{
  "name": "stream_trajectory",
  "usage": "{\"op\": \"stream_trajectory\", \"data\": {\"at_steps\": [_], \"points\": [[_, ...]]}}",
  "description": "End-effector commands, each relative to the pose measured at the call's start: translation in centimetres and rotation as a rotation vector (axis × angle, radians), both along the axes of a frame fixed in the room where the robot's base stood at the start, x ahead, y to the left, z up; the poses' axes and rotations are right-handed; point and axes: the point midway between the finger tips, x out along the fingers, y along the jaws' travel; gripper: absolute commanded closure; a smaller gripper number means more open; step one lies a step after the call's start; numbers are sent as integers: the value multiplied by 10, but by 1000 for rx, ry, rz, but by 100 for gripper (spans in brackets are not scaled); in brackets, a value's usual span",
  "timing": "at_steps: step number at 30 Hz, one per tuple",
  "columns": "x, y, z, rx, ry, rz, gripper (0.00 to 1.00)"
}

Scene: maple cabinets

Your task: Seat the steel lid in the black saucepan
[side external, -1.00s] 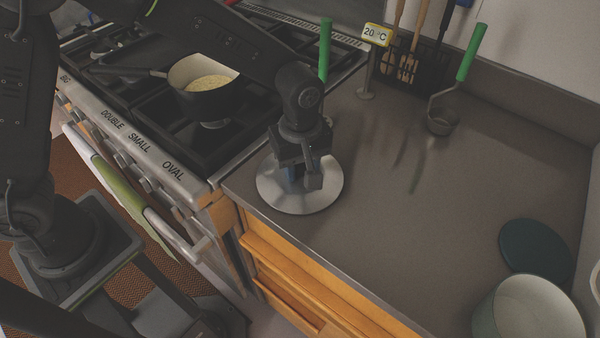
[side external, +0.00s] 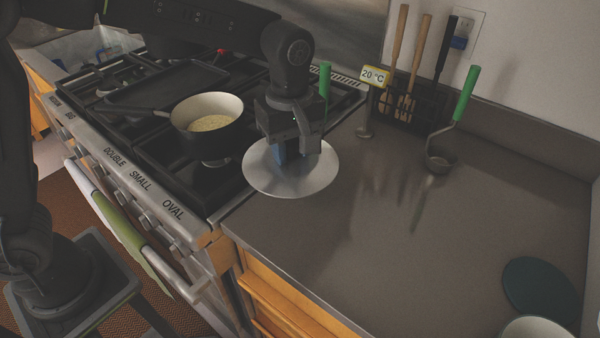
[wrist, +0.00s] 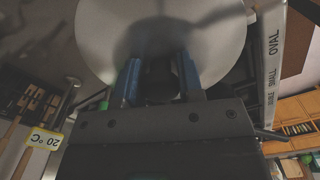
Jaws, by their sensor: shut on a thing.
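The steel lid (side external: 318,172) is a round, shiny disc. My gripper (side external: 291,150) is shut on its knob from above, and the lid hangs under the fingers, roughly level, near the counter's stove-side edge. In the wrist view the lid (wrist: 220,25) fills the top, with the blue fingertips of my gripper (wrist: 160,82) either side of its dark knob. The black saucepan (side external: 190,139) stands on the stove to the left of the lid. It is uncovered, has a pale inside and holds yellowish food. Its handle points left.
A flat dark griddle (side external: 165,85) lies behind the saucepan on the stove (side external: 180,185). A green-handled ladle (side external: 455,125), a utensil rack (side external: 410,105) and a 20 °C sign (side external: 375,76) stand at the back. The middle of the counter (side external: 400,240) is clear.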

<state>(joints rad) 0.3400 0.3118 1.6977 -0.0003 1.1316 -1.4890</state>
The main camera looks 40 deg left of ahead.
Motion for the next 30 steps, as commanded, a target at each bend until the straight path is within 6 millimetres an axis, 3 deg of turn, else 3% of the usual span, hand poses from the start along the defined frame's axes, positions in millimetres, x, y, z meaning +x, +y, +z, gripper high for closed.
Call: {"op": "stream_trajectory", "data": {"at_steps": [6,12,15,21,30], "points": [[27,94,32,-2,-6,257,97],[30,178,59,-2,-6,483,97],[25,209,69,-1,-5,571,97],[18,244,81,-2,-3,668,97],[16,249,83,-2,-2,684,97]]}}
